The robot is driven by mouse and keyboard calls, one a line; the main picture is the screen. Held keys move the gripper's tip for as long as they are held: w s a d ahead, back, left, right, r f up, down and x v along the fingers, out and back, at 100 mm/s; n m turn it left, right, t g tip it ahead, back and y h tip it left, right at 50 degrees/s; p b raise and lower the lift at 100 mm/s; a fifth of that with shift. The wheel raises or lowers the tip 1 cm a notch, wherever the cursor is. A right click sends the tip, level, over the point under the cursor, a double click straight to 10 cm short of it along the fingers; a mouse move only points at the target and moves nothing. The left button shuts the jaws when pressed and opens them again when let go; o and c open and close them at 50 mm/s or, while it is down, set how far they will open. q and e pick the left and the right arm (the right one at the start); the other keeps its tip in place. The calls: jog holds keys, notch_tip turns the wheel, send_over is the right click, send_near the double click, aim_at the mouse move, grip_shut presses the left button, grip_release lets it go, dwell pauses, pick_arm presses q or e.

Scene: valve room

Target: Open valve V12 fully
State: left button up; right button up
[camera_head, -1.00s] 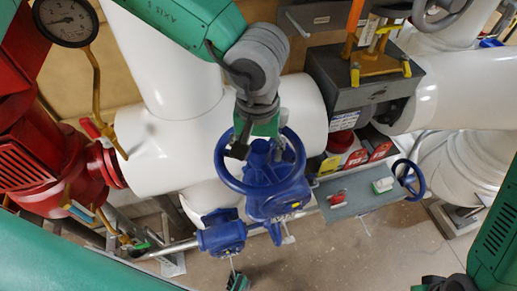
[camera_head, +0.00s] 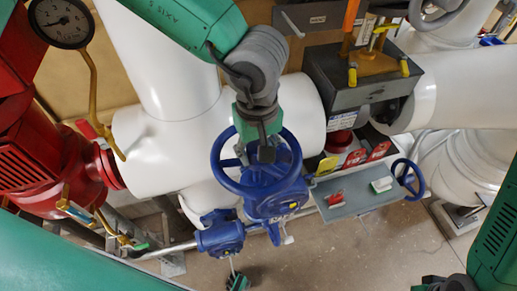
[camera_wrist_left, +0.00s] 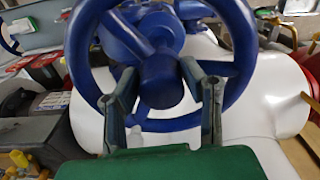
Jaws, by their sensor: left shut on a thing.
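The blue handwheel (camera_head: 218,171) sits on a blue valve body (camera_head: 278,207) in the middle of the head view. No V12 label is readable on it. My left gripper (camera_head: 256,155) comes down from above onto the wheel's middle. In the left wrist view my left gripper (camera_wrist_left: 165,105) has a finger on each side of the wheel's hub area, and the wheel (camera_wrist_left: 240,45) spreads around and behind the fingers. It is shut on the handwheel; the exact contact spot is hard to tell. My right gripper is not clearly visible.
White pipes (camera_head: 155,150) run behind the valve. A red unit (camera_head: 70,175) and a pressure gauge (camera_head: 61,22) stand at left. A dark box (camera_head: 365,85) and a grey tray (camera_head: 350,198) are at right, beside a smaller blue wheel (camera_head: 409,180). Bare floor shows below.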

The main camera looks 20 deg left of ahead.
pick_arm(q)
jog(key=n, duration=0.4)
jog(key=shift+w+a, duration=0.25)
jog(key=n, duration=0.3)
jog(key=shift+f, duration=0.1)
jog(key=n, duration=0.3)
jog(key=shift+a+n, duration=0.15)
jog(key=shift+n, duration=0.25)
jog(key=n, duration=0.3)
jog(key=shift+w+n, duration=0.1)
jog(key=shift+n, duration=0.3)
jog(key=n, duration=0.3)
jog(key=shift+n, duration=0.3)
jog(key=n, duration=0.3)
jog(key=shift+w+n, duration=0.1)
jog(key=shift+n, duration=0.3)
jog(key=n, duration=0.5)
jog(key=shift+w+n, duration=0.1)
jog(key=shift+n, duration=0.3)
